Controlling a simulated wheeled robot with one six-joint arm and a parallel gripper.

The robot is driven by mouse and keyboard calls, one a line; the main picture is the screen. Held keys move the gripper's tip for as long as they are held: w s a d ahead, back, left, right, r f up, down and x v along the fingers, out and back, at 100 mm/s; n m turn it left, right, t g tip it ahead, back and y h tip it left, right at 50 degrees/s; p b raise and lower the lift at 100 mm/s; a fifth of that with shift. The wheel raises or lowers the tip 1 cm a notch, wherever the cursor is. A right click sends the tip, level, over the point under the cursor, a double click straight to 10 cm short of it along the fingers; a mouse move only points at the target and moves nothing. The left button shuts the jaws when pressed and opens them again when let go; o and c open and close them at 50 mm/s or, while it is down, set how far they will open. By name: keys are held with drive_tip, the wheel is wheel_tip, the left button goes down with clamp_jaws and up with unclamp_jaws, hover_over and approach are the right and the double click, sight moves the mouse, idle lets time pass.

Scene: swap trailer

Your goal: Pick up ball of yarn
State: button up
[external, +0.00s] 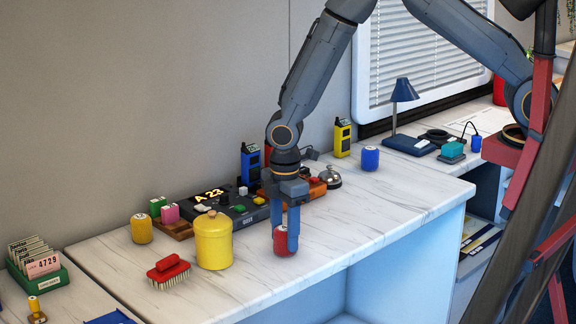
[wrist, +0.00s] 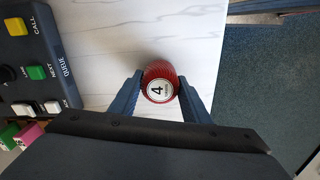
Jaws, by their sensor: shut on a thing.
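A red ball of yarn (wrist: 149,74) with a white round label marked 4 sits between my gripper's fingers in the wrist view. In the external view the red yarn (external: 283,241) is at the white marble counter's front part, partly hidden by a blue finger. My gripper (external: 286,240) points straight down and is shut on the yarn, with a finger on each side of it, as the wrist view (wrist: 160,90) also shows. The yarn appears to be at the counter surface; I cannot tell whether it touches it.
A queue console (external: 232,207) lies behind. A yellow roll (external: 141,229) and a blue one (external: 370,158) stand apart. The counter (external: 335,232) is clear right of my gripper.

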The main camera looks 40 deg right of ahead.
sight(285, 228)
drive_tip(key=shift+r, duration=0.15)
wheel_tip(285, 228, up, 10)
drive_tip(key=b, duration=0.2)
drive_tip(key=shift+d+b, duration=0.1)
drive_tip(key=shift+b, duration=0.3)
drive_tip(key=w+d+b, duration=0.2)
drive_tip(key=w+d, duration=0.2)
drive_tip(key=d, duration=0.6)
drive_tip(key=w+d+b, duration=0.1)
drive_tip(key=w+d, duration=0.3)
drive_tip(key=d, duration=0.6)
drive_tip(key=shift+a+f+p, duration=0.1)
drive_tip(key=shift+f+p, duration=0.9)
drive_tip(key=shift+f, duration=4)
